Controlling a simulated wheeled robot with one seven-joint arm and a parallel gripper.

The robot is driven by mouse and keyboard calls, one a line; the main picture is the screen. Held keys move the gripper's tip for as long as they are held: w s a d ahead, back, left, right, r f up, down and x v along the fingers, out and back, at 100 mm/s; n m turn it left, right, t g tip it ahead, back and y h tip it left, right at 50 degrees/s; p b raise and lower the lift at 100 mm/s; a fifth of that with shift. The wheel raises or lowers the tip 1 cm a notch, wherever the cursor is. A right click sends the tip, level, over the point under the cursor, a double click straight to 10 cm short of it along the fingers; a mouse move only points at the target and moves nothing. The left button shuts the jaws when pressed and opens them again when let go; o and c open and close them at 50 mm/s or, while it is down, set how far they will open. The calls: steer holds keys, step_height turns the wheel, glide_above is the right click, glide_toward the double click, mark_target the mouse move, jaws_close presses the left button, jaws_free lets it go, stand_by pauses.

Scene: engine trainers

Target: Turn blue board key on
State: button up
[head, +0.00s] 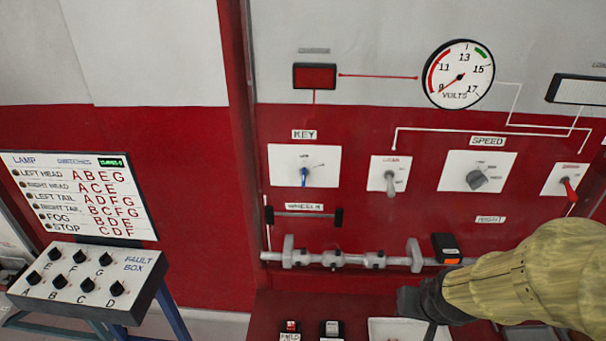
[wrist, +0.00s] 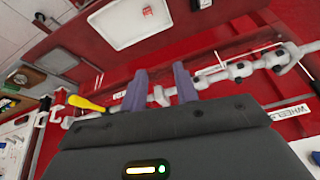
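The blue key (head: 304,176) sits on a white plate under the KEY label (head: 304,134) on the red board, in the head view. Its blue handle points about straight down. My gripper (head: 408,302) is low at the right in the head view, below and to the right of the key, and well apart from it. In the wrist view my gripper's two purple-grey fingers (wrist: 160,88) stand apart with nothing between them. The key does not show in the wrist view.
A grey shaft (head: 345,259) runs across the board below the key, with a black bar (head: 305,216) above it. A grey toggle switch (head: 390,182) and a grey speed knob (head: 477,180) are right of the key. The fault box (head: 80,282) stands at the left. A yellow-handled tool (wrist: 86,104) shows in the wrist view.

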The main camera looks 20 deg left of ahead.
steer(key=w+a+r+n+t+y+p, duration=0.15)
steer(key=a+r+t, duration=0.3)
steer(key=a, duration=0.55)
steer(key=w+a+r+t+y+p, duration=0.15)
steer(key=a+r+t, duration=0.35)
steer(key=a, duration=0.5)
steer(key=s+a+r+t, duration=0.3)
steer(key=s+a+r, duration=0.1)
steer(key=r, duration=0.2)
steer(key=shift+r, duration=0.3)
steer(key=shift+r+n+p, duration=0.15)
steer(key=shift+n+p, duration=0.1)
steer(key=shift+p, duration=0.35)
steer(key=p, duration=1.2)
glide_toward(303, 175)
steer(key=x, duration=0.9)
steer(key=shift+w, duration=0.3)
